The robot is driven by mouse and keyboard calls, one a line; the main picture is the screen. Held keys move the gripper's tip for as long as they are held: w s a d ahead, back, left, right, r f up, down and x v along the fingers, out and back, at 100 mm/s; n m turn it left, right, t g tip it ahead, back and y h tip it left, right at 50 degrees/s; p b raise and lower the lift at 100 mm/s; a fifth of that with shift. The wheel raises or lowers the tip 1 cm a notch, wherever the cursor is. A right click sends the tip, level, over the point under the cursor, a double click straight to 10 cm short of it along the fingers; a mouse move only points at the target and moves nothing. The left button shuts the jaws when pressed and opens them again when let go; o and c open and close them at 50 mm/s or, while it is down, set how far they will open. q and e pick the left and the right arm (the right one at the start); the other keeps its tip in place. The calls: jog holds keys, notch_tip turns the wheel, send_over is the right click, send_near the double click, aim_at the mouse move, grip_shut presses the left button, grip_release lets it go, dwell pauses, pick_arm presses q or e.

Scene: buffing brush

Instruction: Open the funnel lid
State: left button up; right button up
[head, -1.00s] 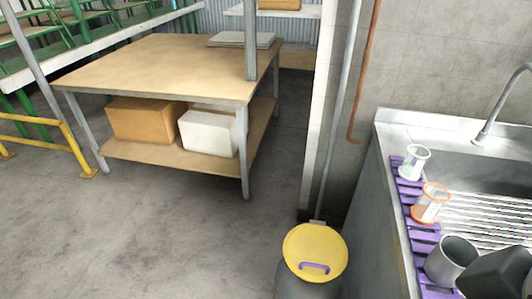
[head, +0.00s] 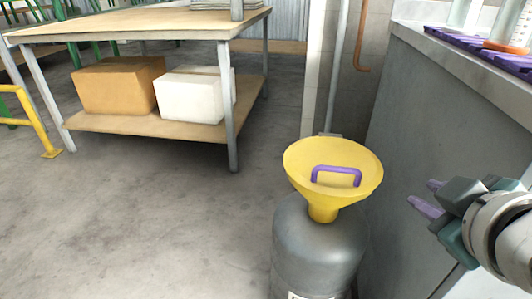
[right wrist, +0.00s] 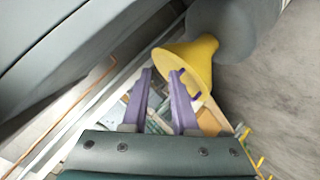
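The yellow funnel (head: 323,205) stands on top of a grey drum (head: 318,245). Its yellow lid (head: 310,158) is closed and carries a purple handle (head: 336,176). My right gripper (head: 424,196) is to the right of the funnel, apart from it, with its purple fingers pointing left. In the right wrist view the two fingers (right wrist: 161,100) are spread with nothing between them. The funnel (right wrist: 190,62) shows beyond the fingers there, with the handle (right wrist: 184,84) near the right finger in the picture. My left gripper is not in the head view.
A steel sink counter (head: 405,130) stands close on the right, with a purple rack (head: 470,45) on top. A wooden table (head: 140,24) with a brown box (head: 118,86) and white box (head: 190,95) is behind left. Floor left of the drum is clear.

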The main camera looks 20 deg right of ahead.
jog(key=w+d+f+n+t+h, duration=0.1)
jog(key=w+d+n+t, duration=0.1)
jog(key=w+n+t, duration=0.25)
jog(key=n+t+y+b, duration=0.1)
jog(key=n+t+y, duration=0.1)
jog(key=n+y, duration=0.45)
send_near(341, 172)
jog(key=w+a+n+h, duration=0.1)
jog(key=h, duration=0.1)
jog(key=shift+g+y, duration=0.25)
jog(key=b+x, duration=0.2)
jog(key=x, duration=0.7)
jog(key=shift+w+d, duration=0.1)
jog(key=shift+w, duration=0.3)
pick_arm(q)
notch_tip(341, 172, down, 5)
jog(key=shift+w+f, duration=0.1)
pick_arm(e)
grip_shut()
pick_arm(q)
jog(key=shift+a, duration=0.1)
